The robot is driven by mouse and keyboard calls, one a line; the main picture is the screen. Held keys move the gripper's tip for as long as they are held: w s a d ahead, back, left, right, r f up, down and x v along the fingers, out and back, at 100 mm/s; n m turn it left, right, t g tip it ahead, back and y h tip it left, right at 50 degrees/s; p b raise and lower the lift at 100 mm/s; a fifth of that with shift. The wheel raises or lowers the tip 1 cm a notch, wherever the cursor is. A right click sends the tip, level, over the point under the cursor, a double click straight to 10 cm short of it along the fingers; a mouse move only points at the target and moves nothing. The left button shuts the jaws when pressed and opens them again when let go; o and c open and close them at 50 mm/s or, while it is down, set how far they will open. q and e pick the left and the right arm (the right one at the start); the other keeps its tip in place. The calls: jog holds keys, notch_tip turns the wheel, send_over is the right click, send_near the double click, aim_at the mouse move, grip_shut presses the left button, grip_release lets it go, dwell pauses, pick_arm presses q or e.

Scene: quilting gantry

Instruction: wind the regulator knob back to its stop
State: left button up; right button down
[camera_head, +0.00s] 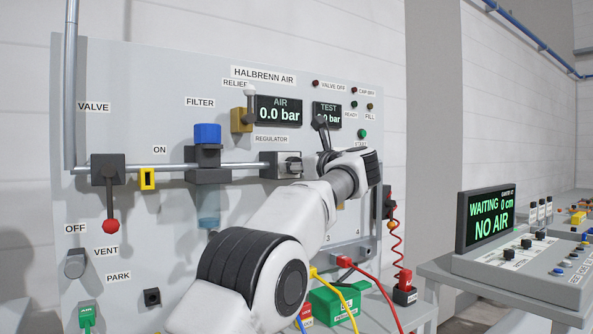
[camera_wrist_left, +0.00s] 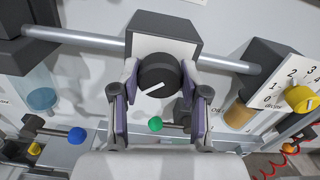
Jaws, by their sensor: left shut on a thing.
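The regulator is a grey block on the pipe under the REGULATOR label (camera_head: 271,139). In the left wrist view its round black knob (camera_wrist_left: 158,73) stands out from the block's white face, and its white pointer line slants to the lower left. My left gripper (camera_wrist_left: 158,78) is shut on the knob, with one finger pad at each side. In the head view my left gripper (camera_head: 293,166) is at the regulator's right side, where my wrist partly covers it. The AIR display (camera_head: 279,111) reads 0.0 bar. My right gripper is not in view.
A valve lever with a red ball (camera_head: 110,226) hangs down at the left. The blue-topped filter (camera_head: 207,134) is left of the regulator. A yellow knob (camera_wrist_left: 301,98) and a numbered plate are to its right. Red and yellow cables hang below. A console (camera_head: 486,220) reads WAITING, NO AIR.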

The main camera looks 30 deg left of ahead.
pick_arm(q)
jog(key=shift+n, duration=0.4)
jog(key=o, duration=1.1)
jog(key=shift+o, duration=0.2)
jog(key=v, duration=1.2)
jog(key=shift+f, duration=0.15)
